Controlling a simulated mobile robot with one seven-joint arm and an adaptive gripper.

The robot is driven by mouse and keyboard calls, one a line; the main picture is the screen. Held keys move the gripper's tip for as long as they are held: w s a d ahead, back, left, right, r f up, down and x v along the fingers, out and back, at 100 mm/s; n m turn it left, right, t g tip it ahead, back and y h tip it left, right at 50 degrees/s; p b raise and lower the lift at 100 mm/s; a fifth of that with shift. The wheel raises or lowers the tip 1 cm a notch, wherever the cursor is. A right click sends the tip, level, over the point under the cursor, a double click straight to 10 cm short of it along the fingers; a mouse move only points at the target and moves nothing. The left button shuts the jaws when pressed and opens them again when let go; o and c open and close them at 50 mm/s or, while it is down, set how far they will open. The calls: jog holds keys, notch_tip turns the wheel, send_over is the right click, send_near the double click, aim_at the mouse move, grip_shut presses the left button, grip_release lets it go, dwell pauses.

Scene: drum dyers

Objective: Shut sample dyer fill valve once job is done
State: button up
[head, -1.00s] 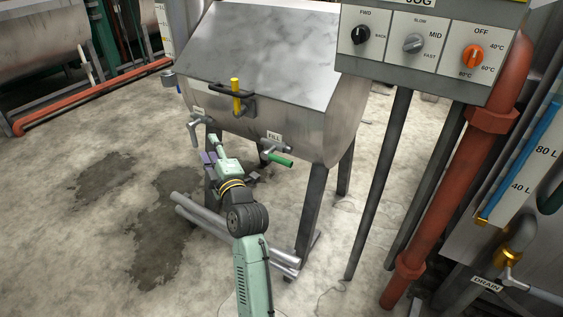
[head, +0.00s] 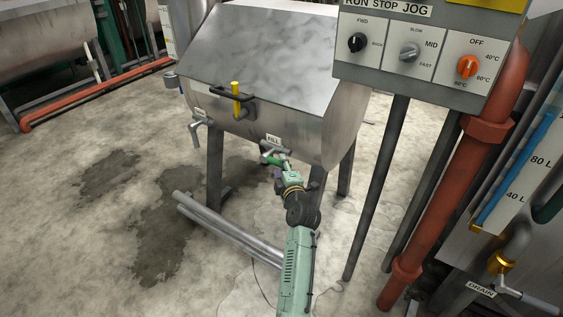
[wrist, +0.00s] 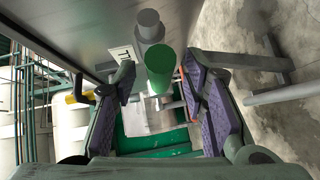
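The sample dyer's fill valve (head: 274,151) sits under the FILL label (head: 273,138) on the front of the steel trough. My gripper (head: 274,163) is at the valve and partly covers it in the head view. In the wrist view my gripper (wrist: 158,82) is open, its purple pads apart. The round end of the green valve handle (wrist: 159,62) lies between the fingertips, with a gap on both sides. The grey valve stem (wrist: 149,25) shows behind it. The handle's exact direction is hard to tell in the head view.
A control panel (head: 428,55) with three knobs stands on posts at the right. A second tap (head: 196,128) is on the trough's left. Metal pipes (head: 235,240) run low by the trough's legs.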

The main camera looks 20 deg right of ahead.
jog(key=shift+w+f, duration=0.1)
jog(key=shift+w, duration=0.75)
jog(key=shift+c, duration=0.2)
jog(key=shift+d, duration=0.1)
grip_shut()
